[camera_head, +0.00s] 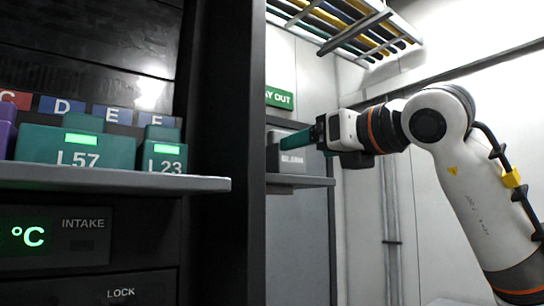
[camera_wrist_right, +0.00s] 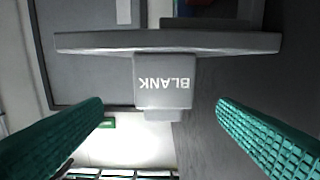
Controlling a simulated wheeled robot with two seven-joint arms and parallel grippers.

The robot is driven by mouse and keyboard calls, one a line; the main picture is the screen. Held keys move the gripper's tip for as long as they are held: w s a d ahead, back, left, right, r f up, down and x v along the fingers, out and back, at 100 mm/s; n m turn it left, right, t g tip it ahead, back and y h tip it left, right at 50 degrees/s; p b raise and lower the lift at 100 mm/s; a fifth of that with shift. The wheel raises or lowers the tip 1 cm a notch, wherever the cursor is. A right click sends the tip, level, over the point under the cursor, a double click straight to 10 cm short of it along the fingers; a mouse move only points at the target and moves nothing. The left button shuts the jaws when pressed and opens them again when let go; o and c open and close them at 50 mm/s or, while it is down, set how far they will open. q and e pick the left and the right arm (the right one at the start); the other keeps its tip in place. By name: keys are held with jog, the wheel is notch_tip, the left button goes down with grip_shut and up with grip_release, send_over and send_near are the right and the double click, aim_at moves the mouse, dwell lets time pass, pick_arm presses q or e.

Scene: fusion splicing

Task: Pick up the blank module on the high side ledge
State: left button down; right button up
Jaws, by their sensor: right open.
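The grey blank module (camera_head: 287,161) sits on the high side ledge (camera_head: 315,181), partly behind my right gripper in the head view. In the right wrist view the module (camera_wrist_right: 165,80) shows its BLANK label upside down, with the ledge (camera_wrist_right: 90,42) across the top. My right gripper (camera_head: 297,139) is open, its green fingers at the height of the module's top. In the wrist view its fingers (camera_wrist_right: 160,104) stand wide on both sides of the module, with clear gaps and no visible contact. My left gripper is not in view.
A dark upright post (camera_head: 228,120) separates the ledge from a rack shelf (camera_head: 110,179). Green modules L57 (camera_head: 65,150) and L23 (camera_head: 165,155) stand on that shelf. An overhead cable tray (camera_head: 350,25) hangs above. A green exit sign (camera_head: 279,98) is behind the ledge.

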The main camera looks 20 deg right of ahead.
aim_at(293, 151)
jog(key=x, duration=0.3)
jog(key=shift+w+a+f+p, duration=0.1)
jog(key=shift+a+p, duration=0.05)
jog(key=shift+p, duration=0.15)
jog(key=p+x, duration=0.3)
jog(key=x, duration=0.1)
jog(key=shift+w+a, duration=0.2)
jog(key=shift+w, duration=0.1)
jog(key=shift+w+a+f, duration=0.1)
jog(key=shift+w+a, duration=0.1)
jog(key=shift+w, duration=0.35)
jog(key=shift+s, duration=0.2)
jog(key=c, duration=1.1)
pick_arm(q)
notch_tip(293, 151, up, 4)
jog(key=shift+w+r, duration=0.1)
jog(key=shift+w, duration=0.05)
